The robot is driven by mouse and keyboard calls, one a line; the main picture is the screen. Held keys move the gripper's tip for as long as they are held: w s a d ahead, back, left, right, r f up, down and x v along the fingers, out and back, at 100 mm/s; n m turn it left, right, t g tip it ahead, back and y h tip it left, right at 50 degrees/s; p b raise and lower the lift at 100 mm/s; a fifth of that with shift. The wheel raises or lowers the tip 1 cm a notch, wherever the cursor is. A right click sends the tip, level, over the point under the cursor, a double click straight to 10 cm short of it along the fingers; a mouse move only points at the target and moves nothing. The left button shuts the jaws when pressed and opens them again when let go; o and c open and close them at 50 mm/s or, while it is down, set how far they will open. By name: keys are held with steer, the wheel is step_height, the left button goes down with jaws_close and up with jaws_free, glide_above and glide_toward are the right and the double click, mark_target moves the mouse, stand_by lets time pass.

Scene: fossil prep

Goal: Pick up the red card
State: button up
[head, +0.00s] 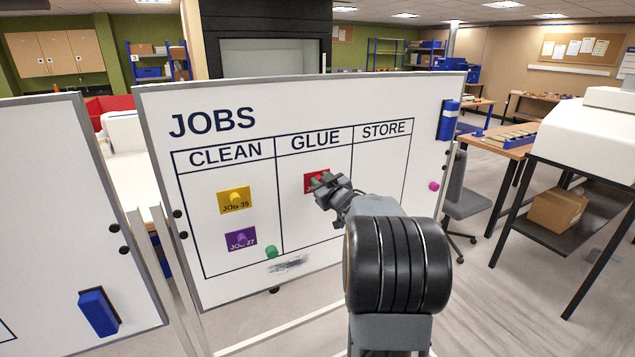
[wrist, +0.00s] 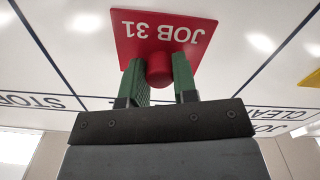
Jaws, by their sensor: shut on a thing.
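The red card (head: 312,178) lies in the GLUE column of the whiteboard (head: 340,95), partly hidden behind my gripper in the head view. In the wrist view the red card (wrist: 188,30) reads "JOB 31", upside down, and has a round red knob (wrist: 160,70) on its face. My gripper (head: 323,182) is at the card, its green fingertips (wrist: 160,78) on either side of the knob and shut on it. The card looks flat against the board; I cannot tell whether there is a gap.
A yellow card (head: 233,206) and a purple card (head: 240,246) sit in the CLEAN column. A green magnet (head: 271,252) is near the column line, above a dark smudge (head: 287,264). A pink magnet (head: 433,186) is at the right edge. The STORE column is empty.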

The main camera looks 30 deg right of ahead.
mark_target(317, 154)
steer(key=shift+r, duration=0.1)
steer(key=r, duration=0.7)
steer(key=shift+s, duration=0.2)
steer(key=s+a+b, duration=0.2)
steer(key=s, duration=1.7)
steer(key=shift+s+a, duration=0.2)
steer(key=shift+a, duration=0.2)
